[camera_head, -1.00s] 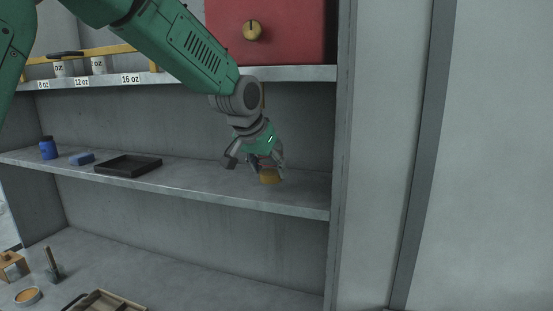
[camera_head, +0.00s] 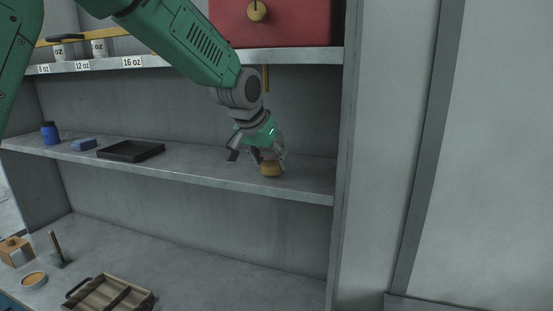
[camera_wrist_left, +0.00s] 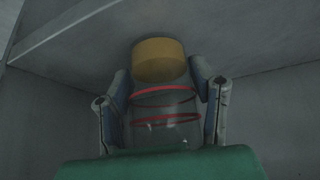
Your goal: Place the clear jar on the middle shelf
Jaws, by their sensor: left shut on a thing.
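The clear jar (camera_wrist_left: 165,110) with thin red rings lies between the fingers of my left gripper (camera_wrist_left: 164,95) in the left wrist view. My left gripper (camera_head: 258,158) is shut on it, low over the right part of the middle shelf (camera_head: 210,172). A yellow-brown round piece (camera_wrist_left: 158,60) sits at the jar's far end; it also shows below the fingers in the head view (camera_head: 271,168). I cannot tell whether it belongs to the jar or whether it touches the shelf. My right gripper is out of view.
On the middle shelf, a black tray (camera_head: 131,151), a blue sponge-like block (camera_head: 84,144) and a blue jar (camera_head: 49,133) stand to the left. The upper shelf (camera_head: 290,61) bears a red box (camera_head: 300,25) above my gripper. The cabinet's side wall (camera_head: 345,170) is close on the right.

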